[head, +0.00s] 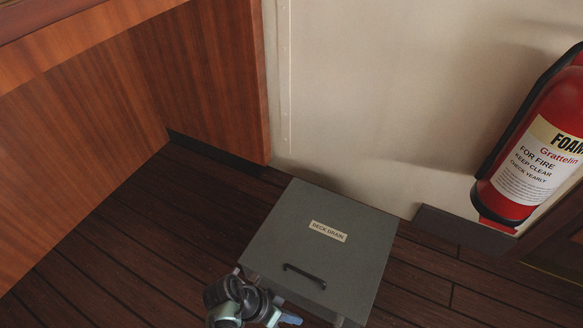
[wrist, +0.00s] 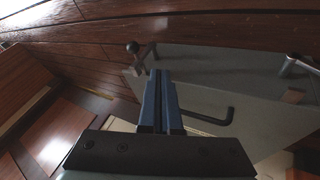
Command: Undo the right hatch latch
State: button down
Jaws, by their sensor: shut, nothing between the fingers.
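The grey hatch lid (head: 260,230) lies on the floor, labelled DECK DRAIN, with a black bar handle (head: 304,277). It looks closed. In the head view, a small pale part at its front right corner (head: 338,321) seems to belong to the right latch. My gripper (head: 290,318) is over the front edge, left of that corner. In the wrist view my gripper (wrist: 160,75) is shut and empty. A latch with a dark ball knob (wrist: 132,48) shows to its left, apart from the fingers; it appears to be the right latch, seen turned round. Another latch (wrist: 288,68) shows far right.
A red fire extinguisher (head: 540,150) hangs on the pale wall (head: 370,80) at the right. A wooden cabinet (head: 200,80) stands at the left. The dark plank floor (head: 130,230) beside the hatch is clear.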

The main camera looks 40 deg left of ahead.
jog(key=w+d+f+b, duration=0.3)
jog(key=d+f+b, duration=0.1)
jog(key=d+f, duration=0.1)
jog(key=shift+d+f, duration=0.35)
jog(key=shift+d, duration=0.25)
jog(key=shift+d+r, duration=0.1)
jog(key=shift+r, duration=0.05)
jog(key=d+y+p, duration=0.1)
jog(key=p, duration=0.1)
jog(key=d+g+y+p, duration=0.1)
jog(key=y+p, duration=0.1)
jog(key=p, duration=0.1)
jog(key=w+d+r+y+p, duration=0.1)
jog(key=d+p, duration=0.1)
jog(key=shift+m+y+p, duration=0.35)
jog(key=shift+m+y, duration=0.05)
jog(key=shift+g+y, duration=0.4)
jog(key=shift+y, duration=0.1)
jog(key=shift+w+d+f+p, duration=0.1)
jog(key=shift+w+d+f, duration=0.15)
jog(key=shift+d, duration=0.4)
jog(key=shift+w+d+f+p, duration=0.15)
jog(key=shift+d+f, duration=0.2)
jog(key=shift+d, duration=0.25)
jog(key=shift+w+d+f+p, duration=0.1)
jog(key=shift+w+d+f, duration=0.15)
jog(key=shift+d, duration=0.4)
